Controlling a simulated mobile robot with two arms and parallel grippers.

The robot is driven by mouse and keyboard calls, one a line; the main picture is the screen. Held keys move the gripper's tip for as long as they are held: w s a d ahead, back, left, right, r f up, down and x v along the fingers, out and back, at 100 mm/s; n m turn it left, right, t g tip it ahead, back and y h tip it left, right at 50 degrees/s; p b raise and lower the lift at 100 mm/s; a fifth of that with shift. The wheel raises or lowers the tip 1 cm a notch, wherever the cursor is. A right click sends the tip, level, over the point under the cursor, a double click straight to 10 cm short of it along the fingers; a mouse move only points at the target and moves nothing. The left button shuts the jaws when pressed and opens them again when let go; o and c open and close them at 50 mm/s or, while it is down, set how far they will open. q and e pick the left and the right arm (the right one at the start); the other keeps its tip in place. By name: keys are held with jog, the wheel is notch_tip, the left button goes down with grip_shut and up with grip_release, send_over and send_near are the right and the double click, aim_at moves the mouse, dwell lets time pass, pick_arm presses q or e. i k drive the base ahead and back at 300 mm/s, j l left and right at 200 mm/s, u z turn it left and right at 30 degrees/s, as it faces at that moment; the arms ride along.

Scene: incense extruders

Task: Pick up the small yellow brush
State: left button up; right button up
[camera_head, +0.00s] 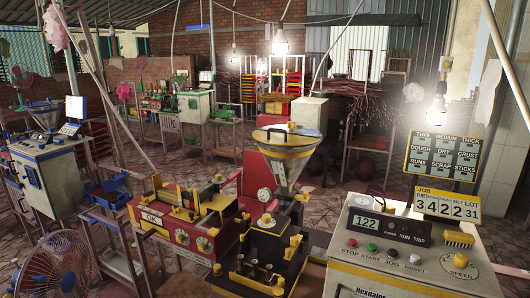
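A small yellow brush-like object (458,239) with a ribbed or bristled front edge sits at the right of the cream control box (400,262), just above the yellow speed knob (461,261). It is small in the view, so I cannot tell its handle from its bristles. Nothing is touching it from above. Neither of my grippers shows in the head view.
A yellow job-number sign (447,193) stands behind the brush. A black machine with a metal hopper (282,158) is left of the control box, beside a red machine (180,235). A fan (60,268) stands at lower left. A lit bulb (436,110) hangs above.

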aim_at(455, 238)
jog(key=z, duration=1.3)
